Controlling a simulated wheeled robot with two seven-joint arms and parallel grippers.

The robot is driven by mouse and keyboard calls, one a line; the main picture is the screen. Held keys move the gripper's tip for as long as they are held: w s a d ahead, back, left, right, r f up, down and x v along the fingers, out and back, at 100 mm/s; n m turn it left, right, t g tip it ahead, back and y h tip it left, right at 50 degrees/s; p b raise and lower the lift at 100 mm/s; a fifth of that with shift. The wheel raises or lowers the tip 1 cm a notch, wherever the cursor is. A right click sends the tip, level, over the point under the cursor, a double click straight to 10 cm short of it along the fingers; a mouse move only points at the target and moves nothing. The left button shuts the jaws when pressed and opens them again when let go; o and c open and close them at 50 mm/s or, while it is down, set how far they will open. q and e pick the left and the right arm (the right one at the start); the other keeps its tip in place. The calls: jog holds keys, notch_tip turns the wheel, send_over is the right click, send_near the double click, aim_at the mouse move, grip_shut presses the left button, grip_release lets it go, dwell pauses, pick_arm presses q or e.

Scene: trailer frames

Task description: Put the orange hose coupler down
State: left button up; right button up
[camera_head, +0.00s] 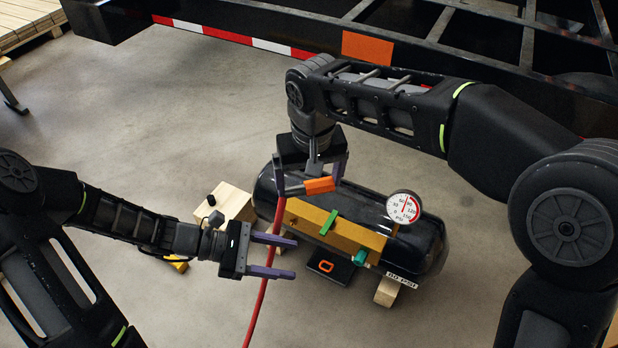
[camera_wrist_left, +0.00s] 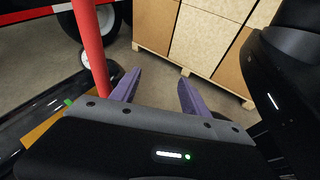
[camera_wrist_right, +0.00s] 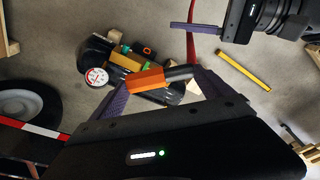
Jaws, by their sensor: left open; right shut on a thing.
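The orange hose coupler (camera_head: 320,185) is held between the purple fingers of my right gripper (camera_head: 310,180), above the back left of the black air tank. In the right wrist view the coupler (camera_wrist_right: 146,79) lies across the shut jaws, with a dark fitting at one end. The red hose (camera_head: 262,290) hangs from the coupler's left end and runs down the picture. My left gripper (camera_head: 291,257) is open, its fingers pointing right near the hose; whether it touches the hose is unclear. In the left wrist view the hose (camera_wrist_left: 91,45) passes beside one finger, and the space between the fingers looks empty.
The black air tank (camera_head: 425,245) carries a gold manifold (camera_head: 345,230), a green handle (camera_head: 329,222) and a round gauge (camera_head: 404,206). A wooden block (camera_head: 232,203) stands left of it. The trailer frame (camera_head: 290,25) spans the back. Bare floor lies at left.

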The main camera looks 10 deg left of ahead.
pick_arm(q)
jog(key=s+d+f+m+y, duration=0.1)
jog(key=s+f+m+y, duration=0.3)
jog(key=f+m, duration=0.4)
jog(key=s+d+f+m+y, duration=0.2)
jog(key=s+f+m+y, duration=0.3)
jog(key=f+m, duration=0.4)
notch_tip(320, 180, down, 4)
jog(key=shift+s+d+f+g, duration=0.2)
jog(key=shift+s+g, duration=0.2)
jog(key=shift+s, duration=0.2)
pick_arm(e)
jog(key=shift+d, duration=0.1)
pick_arm(q)
jog(key=shift+a, duration=0.1)
pick_arm(e)
jog(key=w+d+f+m, duration=0.2)
jog(key=d+f, duration=0.2)
jog(key=d, duration=0.9)
jog(key=w+d+f+m, duration=0.2)
jog(key=w+d+f, duration=0.1)
jog(key=d, duration=1)
jog(key=shift+f+h, duration=0.3)
jog(key=shift+f, duration=0.25)
